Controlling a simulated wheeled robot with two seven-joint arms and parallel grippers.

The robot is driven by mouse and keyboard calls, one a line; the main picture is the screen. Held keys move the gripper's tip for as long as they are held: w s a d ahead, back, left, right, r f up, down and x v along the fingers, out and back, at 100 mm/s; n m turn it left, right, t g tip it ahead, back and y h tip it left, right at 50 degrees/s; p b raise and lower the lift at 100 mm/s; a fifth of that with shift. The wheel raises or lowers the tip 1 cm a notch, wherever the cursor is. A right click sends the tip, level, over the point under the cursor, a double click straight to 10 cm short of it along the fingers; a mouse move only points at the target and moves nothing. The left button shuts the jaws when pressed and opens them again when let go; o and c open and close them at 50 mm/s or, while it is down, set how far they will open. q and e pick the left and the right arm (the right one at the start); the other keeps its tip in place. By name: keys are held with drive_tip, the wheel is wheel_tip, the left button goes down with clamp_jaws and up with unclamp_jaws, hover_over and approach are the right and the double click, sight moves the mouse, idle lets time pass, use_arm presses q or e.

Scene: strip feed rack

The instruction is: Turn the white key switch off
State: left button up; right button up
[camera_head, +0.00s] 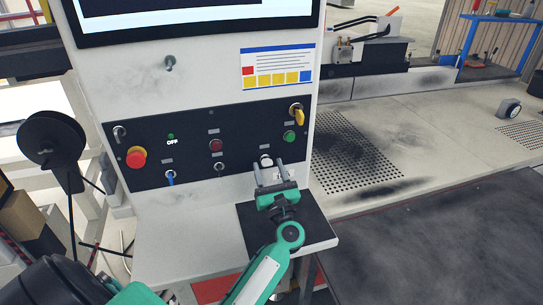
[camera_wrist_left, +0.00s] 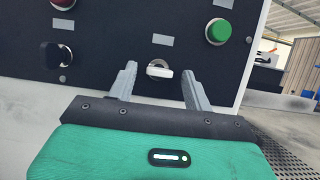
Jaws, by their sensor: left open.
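The white key switch (camera_head: 265,160) is low on the right part of the black control panel (camera_head: 190,168). In the left wrist view the white key switch (camera_wrist_left: 159,70) shows a white handle lying roughly level, slightly tilted, in a round metal collar. My left gripper (camera_head: 269,172) is open and in front of the panel, just below the switch. In the left wrist view its two fingers (camera_wrist_left: 160,82) stand to either side of the switch; I see no contact. A lit "OFF" label (camera_head: 172,142) shows on the panel. My right gripper is not in view.
Nearby on the panel are a green button (camera_head: 289,136), a yellow key switch (camera_head: 298,115), a dark red button (camera_head: 216,145), a black key switch (camera_head: 219,166), a blue key switch (camera_head: 170,177) and a red emergency button (camera_head: 136,157). A shelf (camera_head: 170,245) juts out below.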

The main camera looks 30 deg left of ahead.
use_arm(q)
drive_tip(key=shift+w+a+r, duration=0.1)
drive_tip(key=shift+a+r, duration=0.05)
drive_tip(key=shift+a, duration=0.05)
drive_tip(key=shift+c, duration=0.4)
drive_tip(key=c, duration=0.9)
